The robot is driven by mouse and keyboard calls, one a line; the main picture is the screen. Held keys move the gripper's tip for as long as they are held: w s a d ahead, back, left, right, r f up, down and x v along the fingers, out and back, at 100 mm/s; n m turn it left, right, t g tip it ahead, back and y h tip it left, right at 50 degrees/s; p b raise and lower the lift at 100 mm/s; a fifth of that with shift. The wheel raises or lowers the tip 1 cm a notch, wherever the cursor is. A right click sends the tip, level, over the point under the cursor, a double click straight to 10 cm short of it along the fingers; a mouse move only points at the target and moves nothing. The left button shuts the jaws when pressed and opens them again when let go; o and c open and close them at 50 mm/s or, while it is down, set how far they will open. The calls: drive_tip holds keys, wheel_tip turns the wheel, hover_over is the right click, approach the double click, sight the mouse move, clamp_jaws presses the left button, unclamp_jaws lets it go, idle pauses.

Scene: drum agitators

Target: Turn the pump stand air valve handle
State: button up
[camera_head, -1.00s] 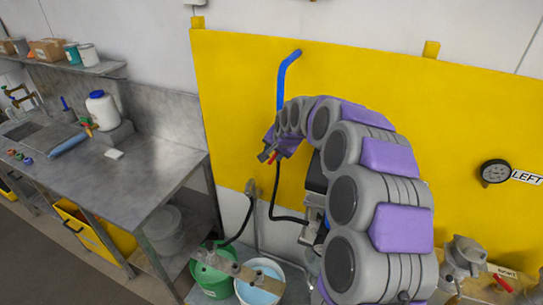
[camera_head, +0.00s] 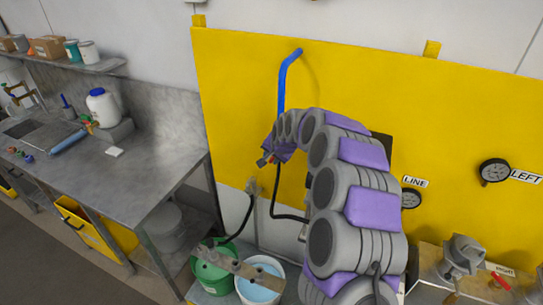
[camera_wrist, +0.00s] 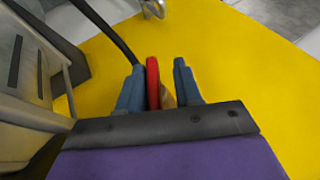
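A red valve handle (camera_wrist: 152,84) stands between the two blue-grey fingers of my gripper (camera_wrist: 159,88) in the wrist view. It is close to the left finger, with a gap to the right finger. A small brass-coloured part (camera_wrist: 168,96) shows beside it. The fingers are apart, and I see no grip on the handle. In the head view my gripper (camera_head: 266,159) is in front of the yellow panel, below the blue pipe (camera_head: 283,80); my arm hides much of the valve area, and a bit of red shows at the fingertips.
The yellow panel (camera_head: 235,90) carries a LINE gauge (camera_head: 410,200) and a LEFT gauge (camera_head: 494,172). Another red handle (camera_head: 501,281) is at lower right. A green bucket (camera_head: 212,275) and a white bucket (camera_head: 262,290) stand below. A metal bench (camera_head: 150,175) is at left.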

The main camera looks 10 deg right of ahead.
drive_tip(key=shift+d+r, duration=0.1)
drive_tip(key=shift+d, duration=0.5)
drive_tip(key=shift+c, duration=1.4)
drive_tip(key=shift+d, duration=0.1)
clamp_jaws()
